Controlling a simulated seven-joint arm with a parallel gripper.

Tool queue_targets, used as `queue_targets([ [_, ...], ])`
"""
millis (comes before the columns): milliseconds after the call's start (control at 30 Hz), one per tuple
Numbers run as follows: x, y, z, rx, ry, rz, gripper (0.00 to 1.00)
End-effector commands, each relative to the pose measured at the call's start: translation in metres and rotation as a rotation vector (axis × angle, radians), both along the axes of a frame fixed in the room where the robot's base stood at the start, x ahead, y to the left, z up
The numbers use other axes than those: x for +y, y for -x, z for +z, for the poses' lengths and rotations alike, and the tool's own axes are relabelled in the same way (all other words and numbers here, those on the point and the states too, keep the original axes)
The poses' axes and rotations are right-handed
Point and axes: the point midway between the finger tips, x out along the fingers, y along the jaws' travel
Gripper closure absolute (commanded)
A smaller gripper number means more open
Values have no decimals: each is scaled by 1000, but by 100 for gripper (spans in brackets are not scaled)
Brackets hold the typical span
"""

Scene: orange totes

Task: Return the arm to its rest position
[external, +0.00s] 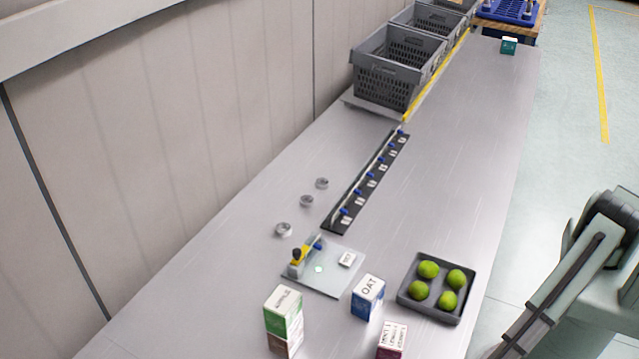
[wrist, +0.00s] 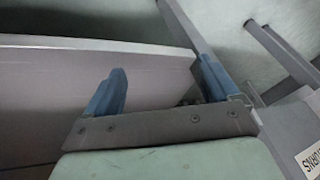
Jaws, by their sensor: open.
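My gripper (wrist: 165,90) shows in the wrist view, its two blue fingers spread apart with nothing between them. The grey edge of the table (wrist: 60,65) is beyond the left finger, and pale green floor lies past it. How far the fingers are from the table edge, I cannot tell. In the external view my arm is at the lower right, beside the table's right side, and the gripper itself is out of that picture.
The table (external: 450,130) carries a dark tray (external: 403,297) of green fruit near its right edge, several small cartons such as the OAT carton (external: 367,297), a black strip (external: 345,212) with blue parts, and grey crates (external: 385,90) at the far end. Open floor (external: 570,130) lies to the right.

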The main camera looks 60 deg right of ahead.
Motion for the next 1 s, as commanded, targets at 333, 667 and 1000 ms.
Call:
queue_targets([
  [333, -148, -54, -12, 81, 170, -114, 12],
  [667, -281, -65, -15, 203, 309, -193, 12],
  [1000, -402, -40, -7, 370, 403, -265, 12],
])
